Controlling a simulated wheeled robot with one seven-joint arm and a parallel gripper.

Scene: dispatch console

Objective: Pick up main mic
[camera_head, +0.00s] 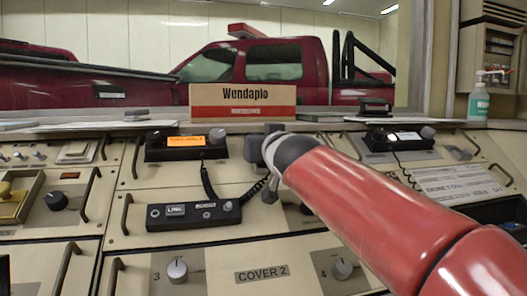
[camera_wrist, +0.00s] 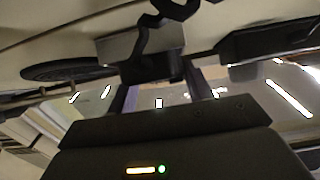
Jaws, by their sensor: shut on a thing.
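The main mic (camera_wrist: 145,48) shows in the wrist view as a grey and black block with a dark cord at its top. It sits between the two dark fingers of my gripper (camera_wrist: 160,85), which is shut on it. In the head view, my gripper (camera_head: 262,158) is at the end of my red arm, above the console's middle, right of the radio with an orange display (camera_head: 186,142). A coiled dark cord (camera_head: 254,190) runs up to it from near a black control box (camera_head: 195,213). The mic is mostly hidden there by my wrist.
A second radio (camera_head: 400,138) sits to the right. A Wendaplo sign (camera_head: 243,100) stands on the ledge behind, and a green bottle (camera_head: 479,98) stands at the right. Metal handles (camera_head: 127,214) and knobs (camera_head: 177,270) rise from the sloped panels. A red truck (camera_head: 255,70) is beyond.

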